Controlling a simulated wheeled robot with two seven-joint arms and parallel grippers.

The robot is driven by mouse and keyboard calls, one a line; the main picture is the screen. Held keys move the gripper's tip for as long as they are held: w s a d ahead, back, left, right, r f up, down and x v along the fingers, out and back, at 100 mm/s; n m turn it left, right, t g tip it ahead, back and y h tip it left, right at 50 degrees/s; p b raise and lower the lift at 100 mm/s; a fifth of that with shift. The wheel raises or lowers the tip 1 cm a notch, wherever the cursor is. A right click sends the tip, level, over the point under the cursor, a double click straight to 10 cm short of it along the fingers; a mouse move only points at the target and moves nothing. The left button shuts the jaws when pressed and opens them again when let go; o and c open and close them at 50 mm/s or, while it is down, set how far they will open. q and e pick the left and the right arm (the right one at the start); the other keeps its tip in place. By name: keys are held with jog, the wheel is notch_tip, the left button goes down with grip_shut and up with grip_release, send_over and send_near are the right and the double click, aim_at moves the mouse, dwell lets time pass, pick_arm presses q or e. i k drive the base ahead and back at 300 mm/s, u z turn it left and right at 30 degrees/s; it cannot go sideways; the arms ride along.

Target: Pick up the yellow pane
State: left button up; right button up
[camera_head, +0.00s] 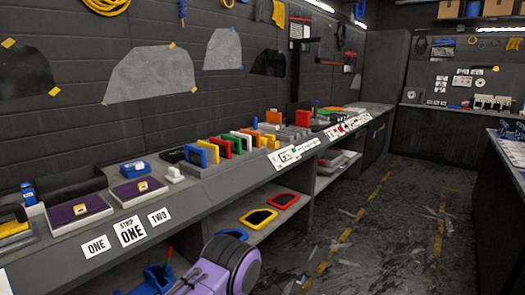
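A yellow pane (258,217), a rounded yellow frame around a dark middle, lies flat on the lower shelf under the bench. It lies between a red pane (284,200) behind it and a blue pane (236,234) in front, which is partly hidden by a purple and black rounded part at the bottom. Several coloured frames (222,147) stand upright in a row on the bench top, with some yellow among them.
The bench (225,181) runs along the left wall, its front edge above the shelf (300,182). Purple pads (138,191) and a blue box (134,169) lie on its near part. The floor (375,225) on the right is open, with scattered scraps.

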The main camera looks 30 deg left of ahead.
aim_at(212, 151)
jog(key=z, duration=0.05)
jog(key=i, duration=1.7)
jog(key=u, duration=0.8)
